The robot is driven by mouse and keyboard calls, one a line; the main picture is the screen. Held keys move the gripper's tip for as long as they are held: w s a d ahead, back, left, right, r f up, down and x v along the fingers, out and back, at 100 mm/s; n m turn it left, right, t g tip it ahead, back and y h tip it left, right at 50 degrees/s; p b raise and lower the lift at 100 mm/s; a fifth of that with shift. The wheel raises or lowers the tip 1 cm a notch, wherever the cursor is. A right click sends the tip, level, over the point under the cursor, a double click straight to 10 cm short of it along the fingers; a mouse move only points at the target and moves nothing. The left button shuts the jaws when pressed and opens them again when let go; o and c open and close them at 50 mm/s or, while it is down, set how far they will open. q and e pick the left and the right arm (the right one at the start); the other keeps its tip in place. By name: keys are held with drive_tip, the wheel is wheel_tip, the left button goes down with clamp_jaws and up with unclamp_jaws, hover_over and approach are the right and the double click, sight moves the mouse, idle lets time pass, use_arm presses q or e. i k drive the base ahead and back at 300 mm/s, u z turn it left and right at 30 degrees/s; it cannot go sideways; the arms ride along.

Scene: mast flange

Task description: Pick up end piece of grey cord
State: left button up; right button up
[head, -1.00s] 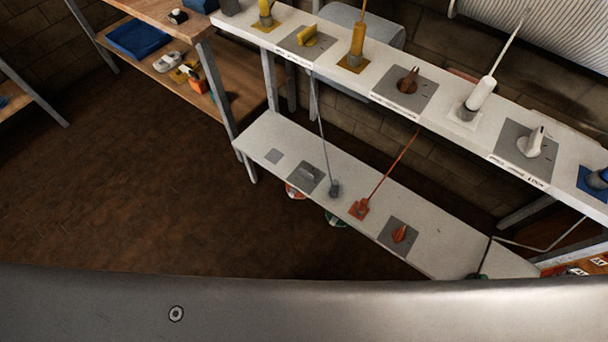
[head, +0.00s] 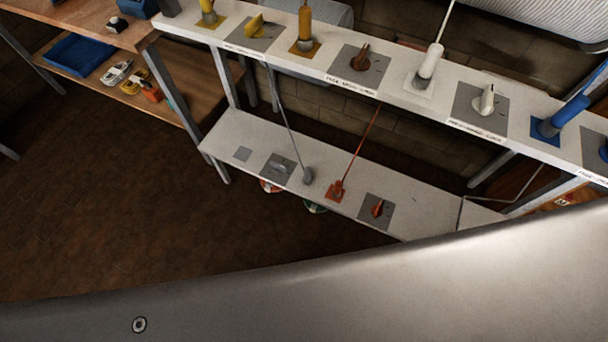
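The grey cord (head: 285,118) runs from behind the upper shelf down to the lower white shelf. Its grey end piece (head: 308,176) stands on the lower shelf, between a grey plate with a grey knob-like part (head: 280,166) and the red cord's end piece (head: 336,190). The red cord (head: 362,142) rises up and right from its end. Neither of my grippers shows in the head view. A large grey curved surface, probably my own body, covers the bottom of the view.
The upper white shelf (head: 400,88) carries yellow, brown, white and blue end pieces and plates, and overhangs the lower shelf (head: 430,214). A wooden workbench (head: 100,40) with a blue tray (head: 78,54) stands at upper left. The brown floor at left is clear.

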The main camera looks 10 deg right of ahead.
sight(307, 179)
drive_tip(key=u, duration=0.05)
drive_tip(key=k, duration=0.5)
drive_tip(key=z, duration=1.15)
drive_tip(key=i, duration=0.65)
drive_tip(key=z, duration=0.1)
